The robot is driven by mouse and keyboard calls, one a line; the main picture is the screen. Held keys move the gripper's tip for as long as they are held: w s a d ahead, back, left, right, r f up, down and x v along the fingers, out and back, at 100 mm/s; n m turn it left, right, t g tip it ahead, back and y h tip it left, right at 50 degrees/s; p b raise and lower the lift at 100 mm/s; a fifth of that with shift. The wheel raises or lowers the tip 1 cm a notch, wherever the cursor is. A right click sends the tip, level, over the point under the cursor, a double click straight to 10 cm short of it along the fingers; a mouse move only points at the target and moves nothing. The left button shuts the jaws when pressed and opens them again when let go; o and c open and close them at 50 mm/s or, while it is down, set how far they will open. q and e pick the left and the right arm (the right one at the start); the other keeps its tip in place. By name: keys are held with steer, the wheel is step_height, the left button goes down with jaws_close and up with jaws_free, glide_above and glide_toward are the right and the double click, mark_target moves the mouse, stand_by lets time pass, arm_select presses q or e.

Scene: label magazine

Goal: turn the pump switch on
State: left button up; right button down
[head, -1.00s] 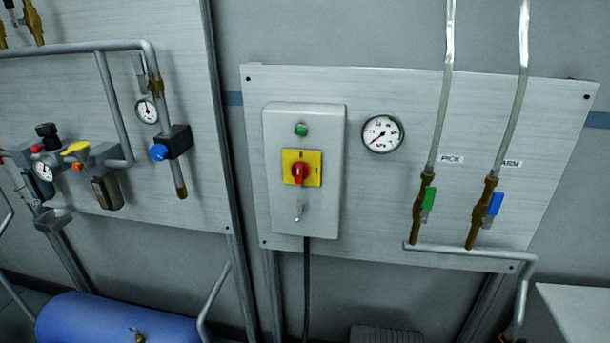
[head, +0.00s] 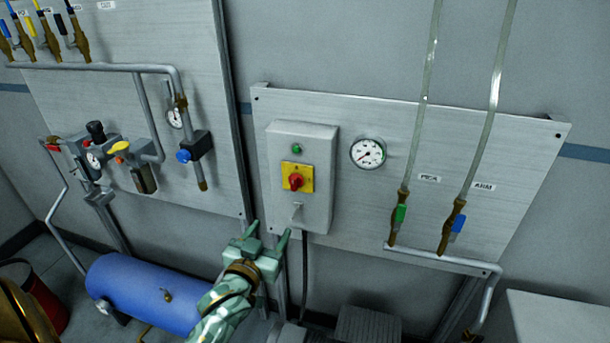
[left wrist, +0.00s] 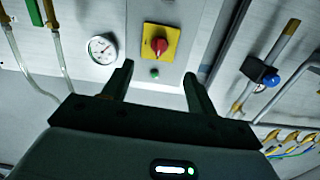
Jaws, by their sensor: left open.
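A light grey switch box (head: 317,190) is on the right-hand wall panel. It carries a green lamp (head: 296,148) at the top, a red rotary knob (head: 296,181) on a yellow plate (head: 288,167), and a small metal toggle lever (head: 297,210) below. The knob also shows in the left wrist view (left wrist: 159,46), with the lamp (left wrist: 154,73) under it; the toggle is not visible there. My left gripper (head: 268,234) is open and empty, below and slightly left of the toggle, apart from it. Its spread fingers (left wrist: 158,70) point towards the box. My right gripper is not in view.
A gauge (head: 367,153) and green (head: 400,213) and blue (head: 458,223) valve handles are right of the box. A black cable (head: 304,270) hangs below it. A blue tank (head: 150,290) stands lower left, under the panel with the regulators (head: 120,160).

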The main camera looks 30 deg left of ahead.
arm_select(q)
step_height(320, 180, up, 3)
glide_toward(293, 182)
steer(key=shift+n, duration=0.4)
steer(key=b+x, duration=0.2)
steer(key=x, duration=0.7)
steer(key=shift+w, duration=0.3)
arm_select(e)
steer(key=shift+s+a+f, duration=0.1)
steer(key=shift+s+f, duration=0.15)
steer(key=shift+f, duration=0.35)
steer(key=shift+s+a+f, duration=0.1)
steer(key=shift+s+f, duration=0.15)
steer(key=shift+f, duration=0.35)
arm_select(q)
steer(key=shift+s, duration=0.1)
steer(key=c, duration=1)
